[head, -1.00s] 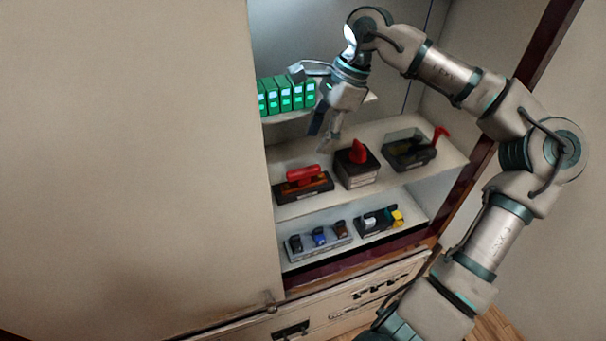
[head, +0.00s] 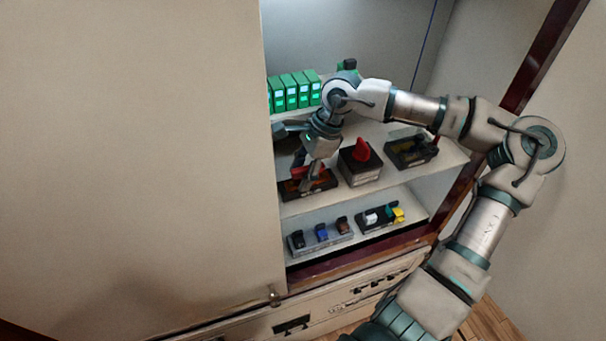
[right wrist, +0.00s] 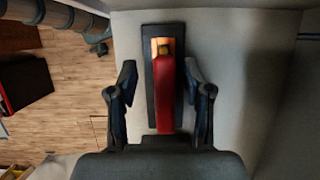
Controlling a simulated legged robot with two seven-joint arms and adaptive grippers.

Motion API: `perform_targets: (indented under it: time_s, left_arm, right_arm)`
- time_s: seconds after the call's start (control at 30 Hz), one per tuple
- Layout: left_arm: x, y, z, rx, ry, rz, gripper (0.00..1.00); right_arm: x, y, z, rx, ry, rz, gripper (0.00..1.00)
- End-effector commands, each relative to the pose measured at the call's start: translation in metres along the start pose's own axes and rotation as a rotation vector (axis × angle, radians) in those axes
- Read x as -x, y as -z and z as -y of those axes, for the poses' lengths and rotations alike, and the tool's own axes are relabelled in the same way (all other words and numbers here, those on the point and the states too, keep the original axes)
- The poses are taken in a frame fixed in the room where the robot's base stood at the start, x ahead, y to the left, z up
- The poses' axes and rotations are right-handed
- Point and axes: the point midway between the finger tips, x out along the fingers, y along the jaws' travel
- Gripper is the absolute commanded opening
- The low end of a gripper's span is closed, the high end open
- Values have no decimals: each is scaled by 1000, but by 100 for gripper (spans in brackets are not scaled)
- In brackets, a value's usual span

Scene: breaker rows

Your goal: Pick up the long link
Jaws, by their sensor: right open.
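The long link appears to be the long red bar (right wrist: 166,95) on a black base with an orange inset, in the middle of the right wrist view. In the head view the same device (head: 308,188) sits at the left end of the middle shelf, partly hidden by my gripper. My right gripper (head: 303,172) is directly over it. In the right wrist view its two fingers (right wrist: 160,88) are open, one on each side of the red bar, with gaps between. Whether the fingertips touch the base cannot be told. My left gripper is out of view.
A black device with a red knob (head: 361,150) and another dark device (head: 411,150) stand to the right on the middle shelf (head: 295,208). Green breakers (head: 296,92) line the upper shelf. A three-switch unit (head: 320,236) is below. A large beige panel (head: 130,160) closes off the left.

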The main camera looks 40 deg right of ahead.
Motion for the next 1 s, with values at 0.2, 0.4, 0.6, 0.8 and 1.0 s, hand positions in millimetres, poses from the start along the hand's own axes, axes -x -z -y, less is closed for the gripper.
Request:
perform_targets:
  time_s: [0.2,0.4,0.6,0.8,1.0]
  left_arm:
    - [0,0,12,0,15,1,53]
    - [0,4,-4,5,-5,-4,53]
    - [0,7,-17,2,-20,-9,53]
    - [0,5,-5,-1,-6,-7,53]
    - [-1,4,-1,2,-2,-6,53]
  right_arm:
    - [2,13,5,-3,-2,12,10]
    - [2,16,6,-5,-3,11,0]
    - [1,12,4,-4,-1,4,0]
    - [1,9,3,-3,-2,4,0]
    - [8,6,4,-3,0,4,0]
